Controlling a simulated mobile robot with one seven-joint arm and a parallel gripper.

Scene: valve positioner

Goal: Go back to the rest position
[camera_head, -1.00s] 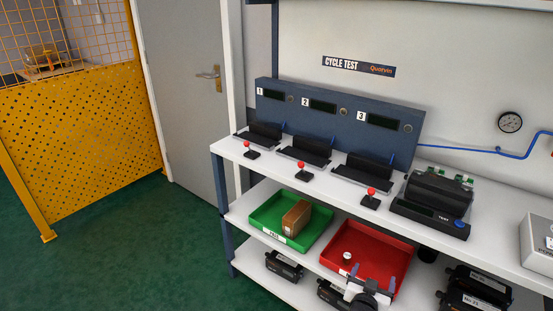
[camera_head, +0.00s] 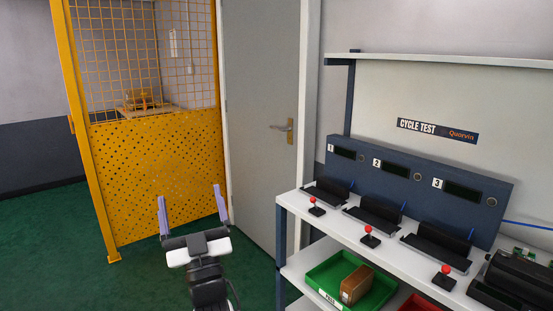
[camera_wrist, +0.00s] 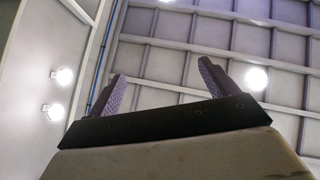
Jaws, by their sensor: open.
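My gripper (camera_head: 191,208) is raised in front of the yellow mesh fence in the head view, left of the work bench. Its two purple fingers stand upright and wide apart, with nothing between them. In the wrist view the gripper (camera_wrist: 168,92) points up at the ceiling, and its fingers are spread and empty. No object of the task's own is named.
The yellow fence (camera_head: 160,185) and a grey door (camera_head: 262,125) stand behind the gripper. The white bench (camera_head: 340,222) at right carries cradles, red-knobbed levers and a blue panel (camera_head: 415,180). A green tray (camera_head: 328,275) holding a brown block (camera_head: 356,284) is below. Green floor (camera_head: 60,235) is clear at left.

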